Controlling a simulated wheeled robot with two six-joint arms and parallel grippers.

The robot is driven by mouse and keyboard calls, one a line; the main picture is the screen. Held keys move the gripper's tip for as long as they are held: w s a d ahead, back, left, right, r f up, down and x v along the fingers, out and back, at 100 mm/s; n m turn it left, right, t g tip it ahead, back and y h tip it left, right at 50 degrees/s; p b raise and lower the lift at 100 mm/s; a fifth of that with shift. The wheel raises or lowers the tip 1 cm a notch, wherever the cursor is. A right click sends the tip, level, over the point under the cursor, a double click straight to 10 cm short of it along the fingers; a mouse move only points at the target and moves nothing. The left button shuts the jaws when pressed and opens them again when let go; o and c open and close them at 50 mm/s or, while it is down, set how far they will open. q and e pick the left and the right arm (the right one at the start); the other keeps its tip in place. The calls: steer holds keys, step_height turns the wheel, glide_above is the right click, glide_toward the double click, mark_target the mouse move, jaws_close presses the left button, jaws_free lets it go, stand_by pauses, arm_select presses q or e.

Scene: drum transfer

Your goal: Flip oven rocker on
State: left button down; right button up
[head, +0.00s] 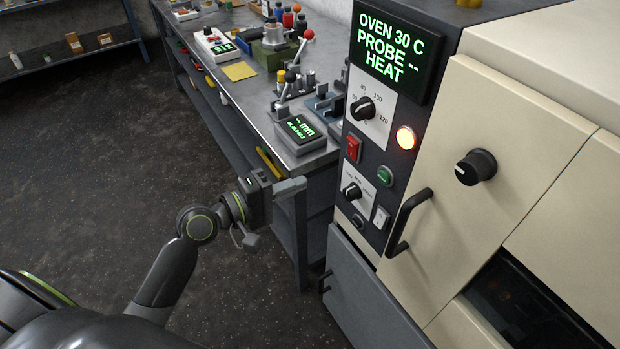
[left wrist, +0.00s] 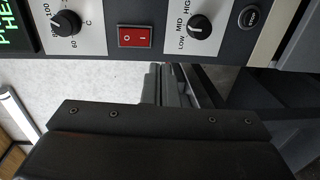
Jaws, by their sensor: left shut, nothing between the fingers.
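The oven (head: 475,150) stands at the right with a dark control panel. A red rocker (head: 353,147) sits on the panel below the temperature dial (head: 364,107). In the left wrist view the red rocker (left wrist: 135,37), marked O and I, shows at the top, left of the finger tips. A white rocker (head: 381,217) sits lower on the panel. The display (head: 390,52) reads OVEN 30 C, PROBE --, HEAT. My left gripper (head: 302,185) is shut and empty, apart from the panel, to its left and lower than the red rocker. My right gripper is not in view.
A green button (head: 385,176), a lower dial (head: 352,191) and a lit orange lamp (head: 405,137) crowd the panel. The black door handle (head: 408,222) sticks out. A bench (head: 245,98) with instruments stands behind the gripper. The floor at left is clear.

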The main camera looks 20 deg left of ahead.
arm_select(q)
steer(key=shift+f+v, duration=0.15)
steer(key=shift+v, duration=0.6)
steer(key=shift+f+v, duration=0.15)
steer(key=shift+v, duration=0.65)
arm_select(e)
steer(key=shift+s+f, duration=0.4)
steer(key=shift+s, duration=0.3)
arm_select(q)
steer(key=shift+f, duration=0.1)
